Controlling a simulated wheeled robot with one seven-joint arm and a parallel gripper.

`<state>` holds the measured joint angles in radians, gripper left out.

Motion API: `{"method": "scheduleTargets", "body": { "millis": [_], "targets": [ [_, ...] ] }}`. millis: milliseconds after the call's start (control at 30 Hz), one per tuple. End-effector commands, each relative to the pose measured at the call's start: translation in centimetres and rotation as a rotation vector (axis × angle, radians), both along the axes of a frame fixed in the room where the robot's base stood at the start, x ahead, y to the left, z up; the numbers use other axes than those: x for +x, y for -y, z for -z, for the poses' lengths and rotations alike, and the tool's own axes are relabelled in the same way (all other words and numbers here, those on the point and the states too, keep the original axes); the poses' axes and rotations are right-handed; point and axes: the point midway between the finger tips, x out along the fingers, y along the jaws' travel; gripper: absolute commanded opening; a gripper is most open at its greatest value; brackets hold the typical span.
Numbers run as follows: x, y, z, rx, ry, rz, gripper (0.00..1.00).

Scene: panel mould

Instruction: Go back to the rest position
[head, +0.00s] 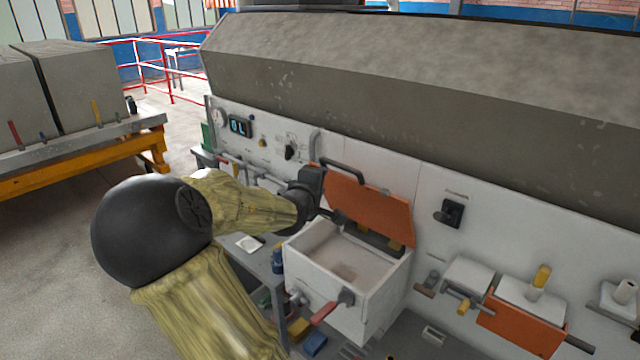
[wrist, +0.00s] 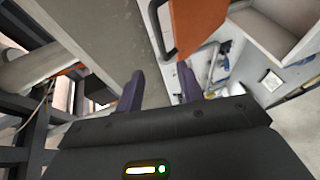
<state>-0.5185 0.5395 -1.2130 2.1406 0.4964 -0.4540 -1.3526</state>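My gripper (head: 333,213) is beside the left edge of a raised orange lid (head: 372,207), above the left rim of an open white box (head: 345,292). In the wrist view my gripper's two purple fingers (wrist: 160,82) stand apart, with nothing held between them. The orange lid (wrist: 197,24) and its dark handle (wrist: 158,28) show beyond the fingers in that view, apart from them. In the head view my arm covers part of the panel's left side, and the fingertips are small and partly dark against the lid.
A white panel (head: 425,185) with a gauge, a display and knobs runs under a large concrete slab (head: 430,125). A red-handled lever (head: 330,308) juts from the box front. A small table (head: 262,262) stands left of the box. Open floor lies at left.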

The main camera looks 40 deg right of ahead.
Motion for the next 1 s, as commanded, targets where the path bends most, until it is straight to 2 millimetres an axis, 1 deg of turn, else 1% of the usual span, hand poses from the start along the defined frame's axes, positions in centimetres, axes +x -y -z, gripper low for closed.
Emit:
{"method": "scheduleTargets", "body": {
  "millis": [433, 467, 567, 667, 700, 767, 800, 867, 900, 967, 1000],
  "targets": [
    [0.0, 0.0, 0.2, 0.006, 0.001, -0.001, 0.38],
    [0.0, -0.1, 0.4, 0.016, 0.001, -0.002, 0.38],
    [-0.1, -0.8, 2.3, 0.094, 0.007, -0.007, 0.38],
    [-0.2, -2.5, 5.6, 0.245, 0.019, -0.017, 0.38],
    [-0.3, -3.6, 7.2, 0.322, 0.022, -0.022, 0.38],
    [-0.6, -5.7, 9.6, 0.45, 0.026, -0.025, 0.38],
    [-0.9, -7.2, 11.0, 0.534, 0.027, -0.025, 0.38],
    [-1.4, -9.6, 12.9, 0.653, 0.024, -0.021, 0.38],
    [-1.9, -11.3, 13.9, 0.73, 0.019, -0.015, 0.38],
    [-2.7, -13.8, 15.2, 0.837, 0.008, -0.004, 0.38],
    [-3.3, -15.5, 15.9, 0.903, -0.001, 0.004, 0.38]
  ]
}}
